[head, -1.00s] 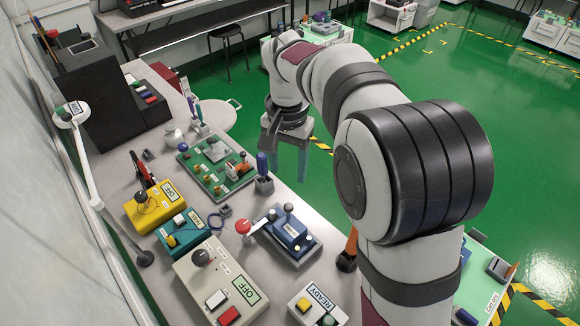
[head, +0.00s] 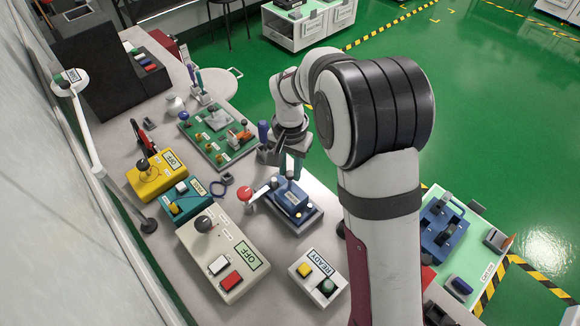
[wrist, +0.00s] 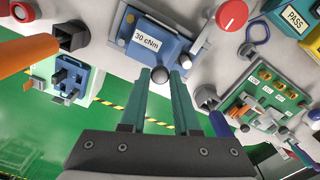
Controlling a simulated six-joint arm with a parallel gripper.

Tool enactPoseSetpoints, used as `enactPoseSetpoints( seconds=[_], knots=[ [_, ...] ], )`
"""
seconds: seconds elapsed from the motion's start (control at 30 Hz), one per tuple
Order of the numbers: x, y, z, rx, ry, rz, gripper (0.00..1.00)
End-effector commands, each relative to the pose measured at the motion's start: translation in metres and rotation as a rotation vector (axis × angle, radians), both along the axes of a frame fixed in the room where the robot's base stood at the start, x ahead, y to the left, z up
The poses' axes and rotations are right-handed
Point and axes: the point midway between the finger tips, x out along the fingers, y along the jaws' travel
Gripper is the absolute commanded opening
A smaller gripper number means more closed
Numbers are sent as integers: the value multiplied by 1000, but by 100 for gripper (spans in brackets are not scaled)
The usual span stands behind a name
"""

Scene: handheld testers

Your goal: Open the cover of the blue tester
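The blue tester (head: 292,198) sits on a grey base on the bench, with a blue lid-like top. In the wrist view it (wrist: 172,44) carries a "30 cNm" label, and round knobs stand along its near edge. My gripper (head: 290,178) is above the tester, pointing down. In the wrist view its two green fingers (wrist: 160,73) are apart, with a dark round knob (wrist: 160,76) showing at the gap between their tips. I cannot tell whether the fingers touch it. The cover's hinge is not clear.
A red knob (head: 245,193) stands left of the tester, and a READY box (head: 317,276) in front. The OFF box (head: 226,262), teal box (head: 184,202) and green board (head: 215,133) crowd the bench. A blue device (head: 443,228) is on the right table.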

Motion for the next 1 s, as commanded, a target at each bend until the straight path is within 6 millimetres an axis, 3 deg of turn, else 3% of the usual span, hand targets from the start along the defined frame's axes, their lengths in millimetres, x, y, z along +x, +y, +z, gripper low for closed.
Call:
enactPoseSetpoints(
  seconds=[0.03, 0.13, 0.17, 1.0],
  knots=[
    [0, 0, 0, 0, 0, 0, 19],
    [0, 0, 0, 0, 0, 0, 1],
    [0, 0, 0, 0, 0, 0, 0],
    [0, 0, 0, 0, 0, 0, 0]
  ],
)
